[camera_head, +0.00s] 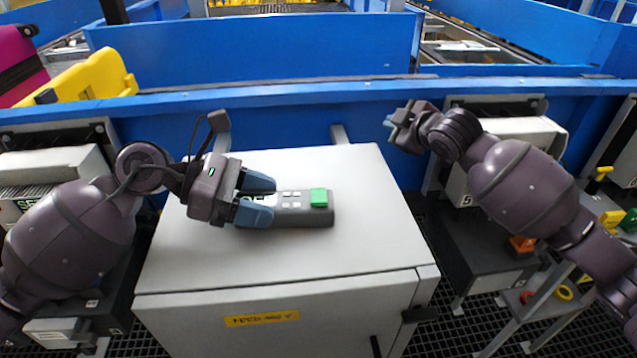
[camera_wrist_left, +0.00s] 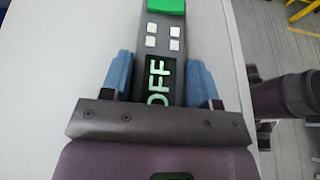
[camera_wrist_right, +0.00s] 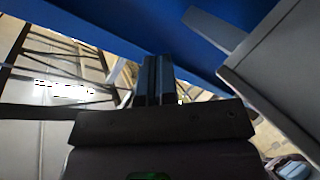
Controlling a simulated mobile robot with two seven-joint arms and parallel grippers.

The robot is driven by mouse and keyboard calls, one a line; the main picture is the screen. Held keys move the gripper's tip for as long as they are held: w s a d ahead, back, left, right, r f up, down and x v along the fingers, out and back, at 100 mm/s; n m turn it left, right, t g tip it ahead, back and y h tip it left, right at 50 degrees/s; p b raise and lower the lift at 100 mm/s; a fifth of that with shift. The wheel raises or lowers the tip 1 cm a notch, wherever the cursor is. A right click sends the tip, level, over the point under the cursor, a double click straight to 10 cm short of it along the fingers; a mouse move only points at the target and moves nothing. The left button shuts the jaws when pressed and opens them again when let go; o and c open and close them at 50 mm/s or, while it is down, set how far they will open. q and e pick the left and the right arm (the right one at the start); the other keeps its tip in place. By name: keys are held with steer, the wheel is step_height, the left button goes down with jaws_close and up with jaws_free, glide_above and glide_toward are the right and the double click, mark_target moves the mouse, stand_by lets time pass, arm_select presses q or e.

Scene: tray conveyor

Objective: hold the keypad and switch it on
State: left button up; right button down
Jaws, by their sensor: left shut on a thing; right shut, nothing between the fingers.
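The keypad (camera_head: 303,217) is a dark grey bar lying on top of the light grey cabinet (camera_head: 300,258). It has a green button (camera_head: 318,198) at its right end and several small white keys. In the left wrist view the keypad (camera_wrist_left: 184,25) shows a display reading "OFF" (camera_wrist_left: 161,82). My left gripper (camera_head: 262,199) is shut on the keypad's left part, one blue finger on each side. My right gripper (camera_head: 394,128) is raised beyond the cabinet's right back corner, shut and empty, apart from the keypad. Its closed fingers show in the right wrist view (camera_wrist_right: 153,82).
A blue barrier (camera_head: 270,110) runs behind the cabinet. A yellow tote (camera_head: 90,80) and a magenta case (camera_head: 18,62) stand at the back left. The cabinet top is otherwise clear. More machines stand at both sides above a dark grated floor.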

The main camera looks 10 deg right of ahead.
steer(key=a+r+g+y, duration=0.1)
steer(key=a+r+g, duration=0.2)
steer(key=a+r, duration=0.4)
step_height(320, 180, up, 11)
steer(key=n+g+h, duration=0.3)
steer(key=g+h, duration=0.2)
steer(key=g, duration=0.7)
glide_above(318, 201)
steer(key=w, duration=0.2)
steer(key=shift+d+f, duration=0.15)
steer(key=shift+f, duration=0.05)
steer(key=shift+f, duration=0.1)
steer(key=f, duration=0.4)
steer(key=s+f, duration=0.1)
steer(key=f, duration=0.8)
steer(key=shift+s+f, duration=0.3)
steer(key=shift+f, duration=0.1)
